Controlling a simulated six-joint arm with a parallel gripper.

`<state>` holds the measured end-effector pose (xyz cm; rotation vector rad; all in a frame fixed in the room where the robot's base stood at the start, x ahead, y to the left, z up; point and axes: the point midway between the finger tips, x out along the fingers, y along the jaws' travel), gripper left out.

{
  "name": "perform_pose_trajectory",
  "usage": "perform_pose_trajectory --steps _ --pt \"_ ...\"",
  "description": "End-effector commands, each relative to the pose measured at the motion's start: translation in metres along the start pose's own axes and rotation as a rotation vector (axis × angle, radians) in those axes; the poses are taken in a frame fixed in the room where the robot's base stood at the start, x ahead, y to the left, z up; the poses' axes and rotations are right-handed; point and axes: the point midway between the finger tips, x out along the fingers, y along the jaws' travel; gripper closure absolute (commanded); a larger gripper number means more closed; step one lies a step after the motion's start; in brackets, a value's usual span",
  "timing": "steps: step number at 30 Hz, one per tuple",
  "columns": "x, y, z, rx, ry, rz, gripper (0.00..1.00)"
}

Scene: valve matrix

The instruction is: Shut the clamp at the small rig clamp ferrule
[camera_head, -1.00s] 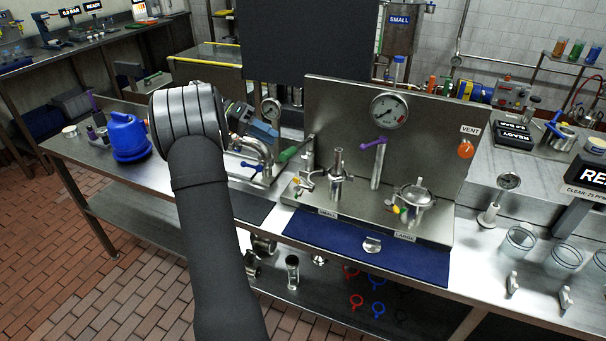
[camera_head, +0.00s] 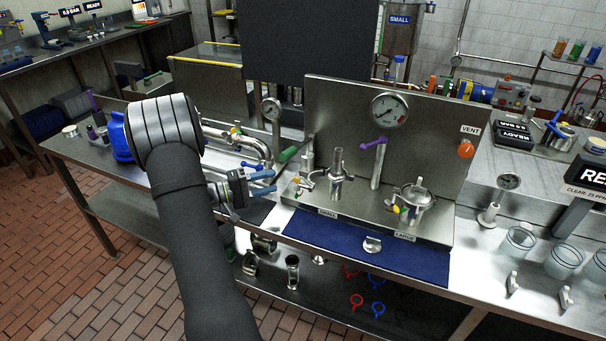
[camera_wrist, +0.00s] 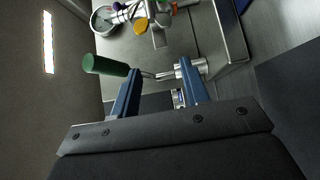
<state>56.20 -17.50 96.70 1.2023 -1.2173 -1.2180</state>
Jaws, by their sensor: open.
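The small rig ferrule (camera_head: 337,170) is an upright steel fitting above the SMALL label on the steel bench rig. A small metal clamp (camera_head: 307,184) with coloured bits sticks out at its left; how far its jaws are apart is too small to tell. My gripper (camera_head: 270,181) is left of the clamp, its blue fingers pointing right, open and empty, apart from it. In the wrist view, my gripper (camera_wrist: 157,72) has its fingers spread, with a thin metal rod and steel fitting between and beyond the tips. Metal parts with a yellow knob (camera_wrist: 141,27) lie farther ahead.
A green-handled lever (camera_head: 288,154) is close behind my fingers; its handle (camera_wrist: 105,66) also shows in the wrist view. A purple-handled post (camera_head: 378,160) and the LARGE fitting (camera_head: 412,200) stand to the right.

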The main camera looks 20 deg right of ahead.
Motion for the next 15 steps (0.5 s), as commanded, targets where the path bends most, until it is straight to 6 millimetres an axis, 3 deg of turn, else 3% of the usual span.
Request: perform_pose_trajectory --steps 9,15 --pt "0.071 0.000 0.001 0.001 -0.005 -0.001 0.58" --pt "0.100 0.000 0.000 0.001 -0.003 -0.001 0.58"
